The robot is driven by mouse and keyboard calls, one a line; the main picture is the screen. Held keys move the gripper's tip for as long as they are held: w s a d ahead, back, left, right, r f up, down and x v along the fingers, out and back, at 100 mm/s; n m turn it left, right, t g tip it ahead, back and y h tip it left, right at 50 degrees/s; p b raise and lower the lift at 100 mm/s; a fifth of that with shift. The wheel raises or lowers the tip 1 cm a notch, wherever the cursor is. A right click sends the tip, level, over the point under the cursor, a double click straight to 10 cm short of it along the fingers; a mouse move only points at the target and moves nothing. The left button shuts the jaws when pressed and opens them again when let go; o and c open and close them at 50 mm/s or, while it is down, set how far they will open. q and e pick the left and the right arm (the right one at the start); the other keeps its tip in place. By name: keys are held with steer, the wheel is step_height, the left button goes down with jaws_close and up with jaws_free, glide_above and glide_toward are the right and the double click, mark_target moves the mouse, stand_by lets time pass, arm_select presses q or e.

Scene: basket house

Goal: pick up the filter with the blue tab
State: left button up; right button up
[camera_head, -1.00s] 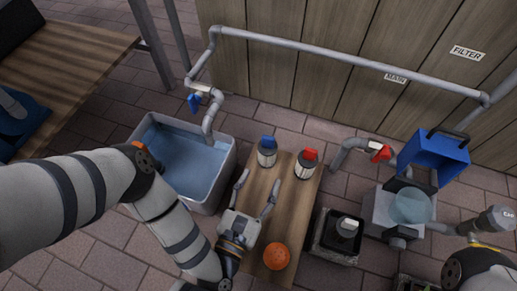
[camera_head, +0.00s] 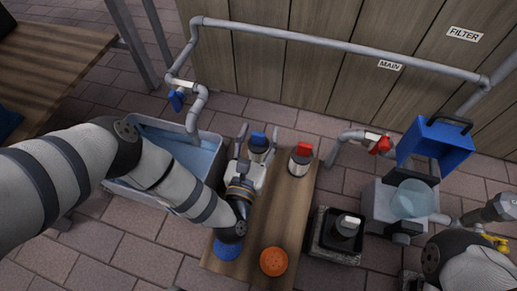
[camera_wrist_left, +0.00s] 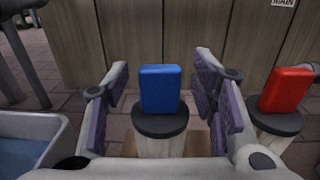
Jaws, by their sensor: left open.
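The filter with the blue tab (camera_head: 258,143) stands upright at the far end of the wooden bench. In the left wrist view its blue tab (camera_wrist_left: 160,88) rises from a dark round cap above a pale body. My left gripper (camera_head: 258,132) is open, with one finger on each side of this filter. In the left wrist view the fingers (camera_wrist_left: 162,100) stand apart from it, with gaps on both sides. The filter with the red tab (camera_head: 301,160) stands upright just to the right; it also shows in the left wrist view (camera_wrist_left: 287,92). My right gripper is not clearly seen.
An orange ball-like object (camera_head: 273,261) and a blue round object (camera_head: 227,249) are at the bench's near end. A water-filled tub (camera_head: 212,157) stands left. A dark box (camera_head: 335,236), a blue bin (camera_head: 435,145) and pipes with valves stand right and behind.

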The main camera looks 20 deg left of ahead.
arm_select(q)
jaws_close()
steer(key=shift+r, duration=0.1)
steer(key=shift+r+p, duration=0.3)
steer(key=shift+r, duration=0.1)
steer(key=s+d+r+p, duration=0.7)
steer(key=s+d+r, duration=0.2)
steer(key=r, duration=0.3)
steer(key=shift+s+d, duration=0.4)
steer(key=shift+d, duration=0.15)
arm_select(e)
steer(key=shift+t, duration=0.4)
steer(key=r, duration=0.5)
steer(key=shift+w+d+r, duration=0.25)
steer(key=shift+d, duration=0.1)
